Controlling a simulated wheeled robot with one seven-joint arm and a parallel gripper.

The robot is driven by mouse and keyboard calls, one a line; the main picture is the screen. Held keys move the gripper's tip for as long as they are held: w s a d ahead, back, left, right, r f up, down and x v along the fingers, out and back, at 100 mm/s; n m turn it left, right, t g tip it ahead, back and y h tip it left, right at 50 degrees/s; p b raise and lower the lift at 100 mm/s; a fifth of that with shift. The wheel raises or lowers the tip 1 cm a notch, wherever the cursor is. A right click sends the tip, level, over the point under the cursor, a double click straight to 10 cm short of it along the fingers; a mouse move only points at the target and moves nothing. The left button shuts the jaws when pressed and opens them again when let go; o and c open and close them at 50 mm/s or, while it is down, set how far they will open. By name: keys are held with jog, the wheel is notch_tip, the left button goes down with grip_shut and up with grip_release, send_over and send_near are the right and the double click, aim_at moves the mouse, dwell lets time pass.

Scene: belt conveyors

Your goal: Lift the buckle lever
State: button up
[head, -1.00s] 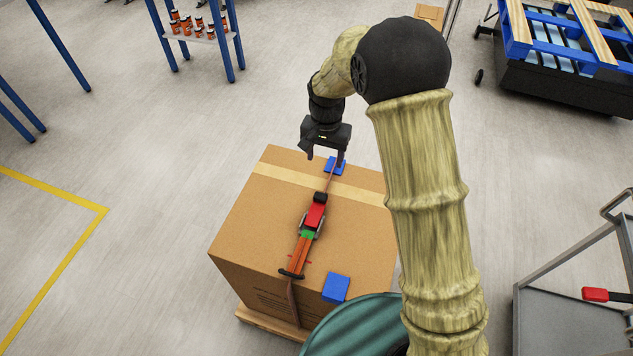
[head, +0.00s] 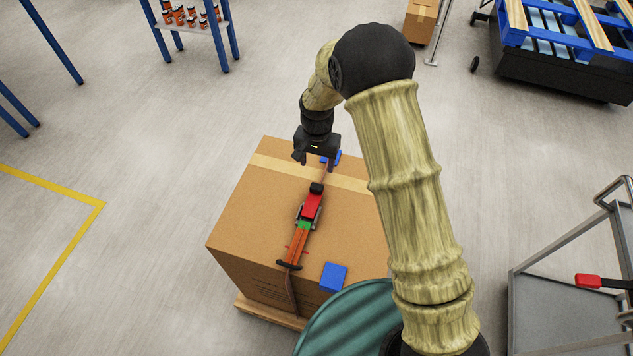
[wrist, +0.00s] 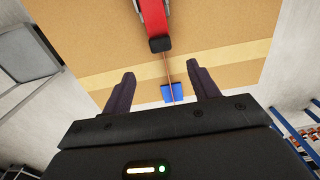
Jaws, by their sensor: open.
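The buckle (head: 305,222) lies on top of a cardboard box, along a brown strap that runs over the box. Its red lever (head: 312,206) has a black end and lies low along the buckle, with a green part and orange-red handle below it. In the wrist view the red lever (wrist: 154,15) shows at the top edge, its black end (wrist: 160,44) toward my gripper. My gripper (head: 314,161) is open and empty, above the far part of the box, beyond the lever's black end. In the wrist view, the strap and a blue pad show between my gripper's fingers (wrist: 160,80).
The cardboard box (head: 240,215) sits on a wooden pallet. A grey cart (head: 560,310) is farther right.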

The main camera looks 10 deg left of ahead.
aim_at(317, 185)
notch_tip(317, 185, down, 11)
jog(key=shift+w+r+p, duration=0.1)
jog(key=shift+p, duration=0.65)
grip_shut()
